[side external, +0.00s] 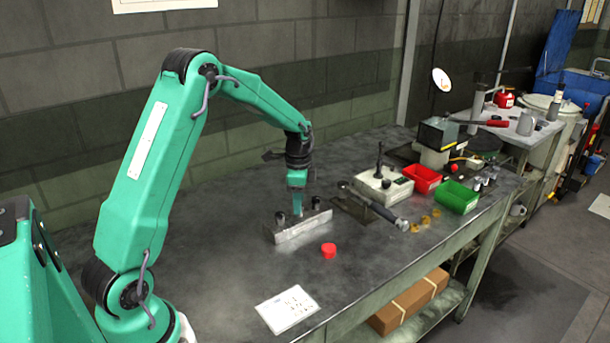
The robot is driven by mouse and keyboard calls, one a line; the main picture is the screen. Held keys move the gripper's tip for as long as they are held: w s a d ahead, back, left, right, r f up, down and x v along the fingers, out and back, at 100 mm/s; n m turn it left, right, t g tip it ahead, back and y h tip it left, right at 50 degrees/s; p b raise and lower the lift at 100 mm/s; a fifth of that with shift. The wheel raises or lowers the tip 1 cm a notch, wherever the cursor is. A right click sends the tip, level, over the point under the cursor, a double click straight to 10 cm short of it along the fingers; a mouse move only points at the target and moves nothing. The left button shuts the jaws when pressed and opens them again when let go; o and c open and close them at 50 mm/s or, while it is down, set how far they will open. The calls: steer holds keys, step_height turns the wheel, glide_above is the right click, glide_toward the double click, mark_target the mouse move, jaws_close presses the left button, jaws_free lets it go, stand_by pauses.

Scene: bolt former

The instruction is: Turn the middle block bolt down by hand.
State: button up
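A grey metal block (305,231) lies on the workbench. A dark bolt stands at its left end (280,217) and another at its right end (316,202). The middle bolt is hidden behind or between the fingers. The fingers are too small in view to tell whether they are open or shut on it.
A red piece (328,250) and a white sheet (286,309) lie in front of the block. To the right are a long wrench-like tool (375,206), a white box with a dark post (383,187), a red bin (422,179) and a green bin (456,197). The bench left of the block is clear.

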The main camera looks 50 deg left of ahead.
step_height(320, 180, up, 8)
stand_by(0.8)
steer(key=shift+f, duration=0.1)
steer(key=n, duration=1.9)
steer(key=shift+f+n, duration=0.15)
steer(key=shift+n, duration=0.25)
steer(key=n, duration=0.4)
steer(key=shift+f, duration=3.9)
